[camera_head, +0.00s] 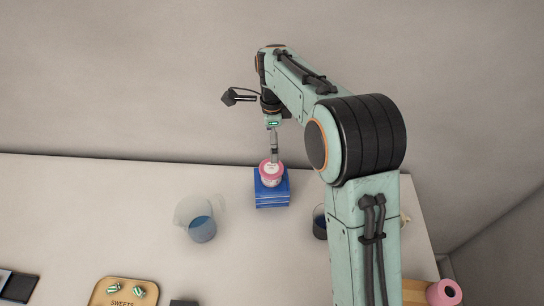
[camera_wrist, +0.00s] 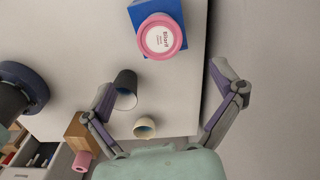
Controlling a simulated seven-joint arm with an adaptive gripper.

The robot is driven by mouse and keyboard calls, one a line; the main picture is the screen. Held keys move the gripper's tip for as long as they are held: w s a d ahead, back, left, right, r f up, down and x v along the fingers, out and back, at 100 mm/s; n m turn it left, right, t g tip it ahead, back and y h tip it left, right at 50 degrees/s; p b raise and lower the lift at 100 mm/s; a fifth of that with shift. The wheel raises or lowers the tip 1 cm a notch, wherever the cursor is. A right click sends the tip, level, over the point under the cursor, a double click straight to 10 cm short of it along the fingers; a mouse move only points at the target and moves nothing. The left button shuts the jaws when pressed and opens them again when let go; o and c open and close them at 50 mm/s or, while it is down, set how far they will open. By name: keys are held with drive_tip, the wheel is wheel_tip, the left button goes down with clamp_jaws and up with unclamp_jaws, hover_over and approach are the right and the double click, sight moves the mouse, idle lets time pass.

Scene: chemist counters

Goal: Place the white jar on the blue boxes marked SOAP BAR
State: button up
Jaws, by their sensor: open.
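The white jar (camera_head: 270,175) with a pink lid and pink trim sits upright on the blue boxes (camera_head: 272,200) near the back edge of the counter. In the wrist view the round top of the jar (camera_wrist: 160,37), with a white label in a pink rim, covers part of a blue box (camera_wrist: 149,6). My gripper (camera_head: 274,155) is just above and behind the jar in the head view. In the wrist view my gripper (camera_wrist: 163,76) has its fingers spread wide, with nothing between them. The SOAP BAR lettering is not readable.
A clear beaker (camera_head: 199,225) with blue liquid stands left of the boxes. A dark cup (camera_head: 320,222) stands to the right, partly behind my arm. A sweets tray (camera_head: 123,292) and a pink roll (camera_head: 444,293) are at the front.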

drive_tip(key=s+d+r+n, duration=0.4)
drive_tip(key=s+n, duration=0.1)
drive_tip(key=s, duration=0.3)
drive_tip(key=s+d+r+n, duration=0.4)
drive_tip(key=s+d, duration=0.1)
drive_tip(key=s, duration=0.2)
drive_tip(key=s+d+f+n, duration=0.1)
drive_tip(key=s+f+n, duration=0.1)
drive_tip(key=s+n, duration=0.2)
drive_tip(key=s+d+f+n, duration=0.1)
drive_tip(key=s+n, duration=0.3)
drive_tip(key=s, duration=0.7)
drive_tip(key=shift+s+f+y, duration=0.2)
drive_tip(key=shift+f+y, duration=0.15)
drive_tip(key=shift+y, duration=0.05)
drive_tip(key=shift+d, duration=0.1)
